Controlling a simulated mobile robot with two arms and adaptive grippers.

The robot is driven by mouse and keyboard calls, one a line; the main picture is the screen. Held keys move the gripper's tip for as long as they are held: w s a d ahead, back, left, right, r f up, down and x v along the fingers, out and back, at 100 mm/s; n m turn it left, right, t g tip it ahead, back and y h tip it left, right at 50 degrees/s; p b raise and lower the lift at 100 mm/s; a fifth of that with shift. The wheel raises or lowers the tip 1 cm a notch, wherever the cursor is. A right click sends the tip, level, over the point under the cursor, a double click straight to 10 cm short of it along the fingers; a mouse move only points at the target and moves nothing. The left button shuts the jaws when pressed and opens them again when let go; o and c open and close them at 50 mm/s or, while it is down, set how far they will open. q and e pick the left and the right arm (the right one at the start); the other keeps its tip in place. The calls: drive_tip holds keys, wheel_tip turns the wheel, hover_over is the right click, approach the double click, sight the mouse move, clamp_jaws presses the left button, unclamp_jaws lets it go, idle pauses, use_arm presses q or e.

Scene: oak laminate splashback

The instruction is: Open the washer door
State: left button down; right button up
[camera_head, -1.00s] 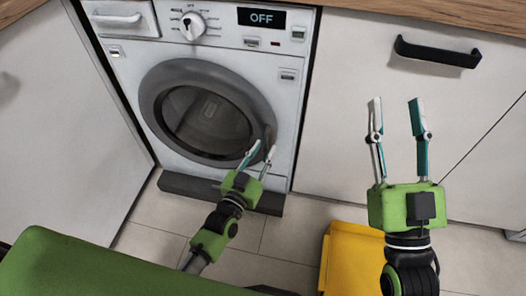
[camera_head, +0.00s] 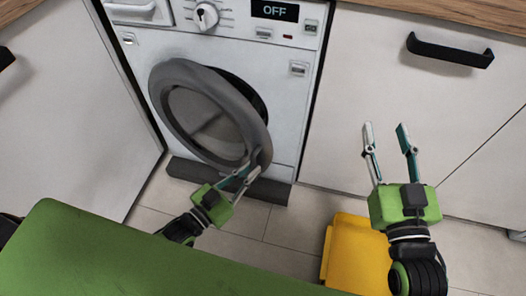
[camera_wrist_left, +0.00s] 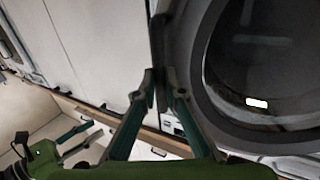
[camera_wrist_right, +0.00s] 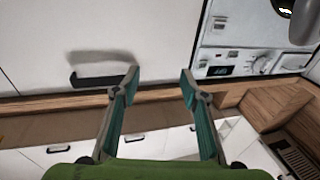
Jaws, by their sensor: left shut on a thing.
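The white washer (camera_head: 290,85) stands at upper left in the head view, its display reading OFF. Its round grey door (camera_head: 167,84) is ajar, swung out from the front, with the dark drum opening showing behind its right side. My left gripper (camera_head: 252,165) is at the door's lower right rim and is shut on that rim. In the left wrist view the left fingers (camera_wrist_left: 160,85) meet at the grey door's edge (camera_wrist_left: 200,90). My right gripper (camera_head: 385,130) is open and empty in front of the white cabinet to the right of the washer.
A white cabinet front (camera_head: 400,90) with a black handle (camera_head: 450,50) is right of the washer. A yellow object (camera_head: 352,255) stands on the tiled floor below my right gripper. A dark plinth (camera_head: 265,190) runs under the washer. Another white cabinet (camera_head: 70,110) is at left.

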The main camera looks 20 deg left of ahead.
use_arm(q)
drive_tip(key=s+a+m+g+h+b, duration=0.2)
drive_tip(key=s+a+m+g+h, duration=0.4)
drive_tip(key=s+a, duration=1.6)
drive_tip(key=shift+s+m+g+h, duration=0.15)
drive_tip(key=shift+m+g+h, duration=0.15)
drive_tip(key=shift+g+h, duration=0.35)
use_arm(e)
wheel_tip(320, 180, up, 8)
drive_tip(key=s+t+y, duration=0.1)
drive_tip(key=s+t, duration=0.1)
drive_tip(key=t, duration=0.2)
drive_tip(key=shift+s+a+r+t+y, duration=0.15)
drive_tip(key=shift+s+a+t+y, duration=0.05)
drive_tip(key=shift+t+y, duration=0.1)
use_arm(q)
drive_tip(key=c, duration=2.1)
unclamp_jaws()
